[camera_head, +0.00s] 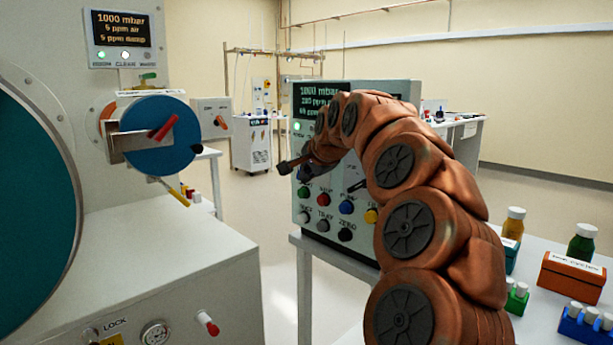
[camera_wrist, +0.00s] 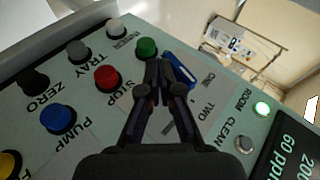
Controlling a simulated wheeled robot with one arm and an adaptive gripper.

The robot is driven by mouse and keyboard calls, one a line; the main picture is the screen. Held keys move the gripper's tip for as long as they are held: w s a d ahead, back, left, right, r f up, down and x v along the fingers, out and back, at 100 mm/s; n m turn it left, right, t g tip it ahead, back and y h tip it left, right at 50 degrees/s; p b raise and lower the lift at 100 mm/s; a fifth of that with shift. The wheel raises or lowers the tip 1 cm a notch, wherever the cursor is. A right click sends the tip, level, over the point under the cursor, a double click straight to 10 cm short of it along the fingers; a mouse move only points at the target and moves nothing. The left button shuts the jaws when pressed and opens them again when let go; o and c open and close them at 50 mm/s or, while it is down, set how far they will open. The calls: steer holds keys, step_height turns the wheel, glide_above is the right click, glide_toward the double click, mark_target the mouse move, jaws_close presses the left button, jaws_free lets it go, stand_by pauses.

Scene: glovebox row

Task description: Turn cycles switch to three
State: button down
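The cycles switch (camera_wrist: 181,68) shows in the wrist view as a blue bar-shaped knob on the pale control panel, set at a slant, near the labels ONE and TWO. The fingers cover part of it, and I cannot read which position it points to. Any THREE label is hidden. My gripper (camera_wrist: 164,66) is over the panel with its dark fingertips close together at the switch's left side. I cannot tell whether they touch it. In the head view, the control panel (camera_head: 323,232) stands upright on a table, and my arm hides much of its face.
Beside the switch are a green button (camera_wrist: 147,47), a red STOP button (camera_wrist: 106,77) and a blue PUMP button (camera_wrist: 58,118). A glovebox with a blue round port (camera_head: 160,135) stands left. Bottles and an orange box (camera_head: 571,275) stand at right. Open floor lies behind.

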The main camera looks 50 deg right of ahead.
steer(key=shift+r, duration=0.15)
steer(key=shift+r, duration=0.75)
